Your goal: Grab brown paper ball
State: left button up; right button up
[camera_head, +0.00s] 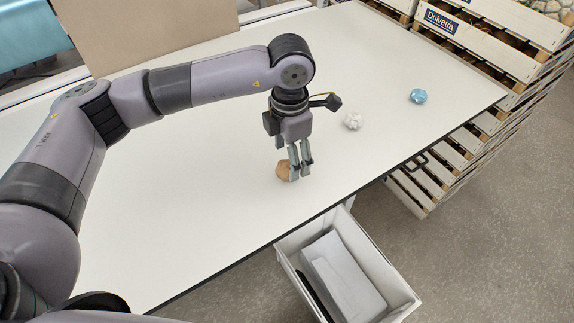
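The brown paper ball (283,170) lies on the white table (190,210) near its front edge. My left gripper (300,172) points straight down at it, with its fingertips low by the table. The fingers overlap the right side of the ball in this view, so part of the ball is hidden. The two fingers show close together, but I cannot tell whether they are closed, or whether they touch the ball. My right gripper is not in view.
A white paper ball (352,121) and a blue ball (418,96) lie further right on the table. An open drawer or bin (404,297) with a box inside stands below the front edge. Wooden crates (480,50) are stacked at the right. The table's left part is clear.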

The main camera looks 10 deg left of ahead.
aim_at(287, 163)
pick_arm(q)
jog(key=shift+s+f, duration=0.1)
jog(key=shift+f, duration=0.1)
jog(key=f+p, duration=0.1)
jog(key=f, duration=0.2)
jog(key=f+p, duration=0.1)
jog(key=shift+a+f+p, duration=0.2)
jog(key=shift+a+p, duration=0.1)
jog(key=shift+p, duration=0.05)
jog(key=shift+f, duration=0.25)
jog(key=c, duration=0.8)
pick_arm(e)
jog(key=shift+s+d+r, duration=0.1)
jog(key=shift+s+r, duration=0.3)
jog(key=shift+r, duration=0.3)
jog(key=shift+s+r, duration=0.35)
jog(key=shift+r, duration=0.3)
pick_arm(q)
jog(key=shift+c, duration=0.2)
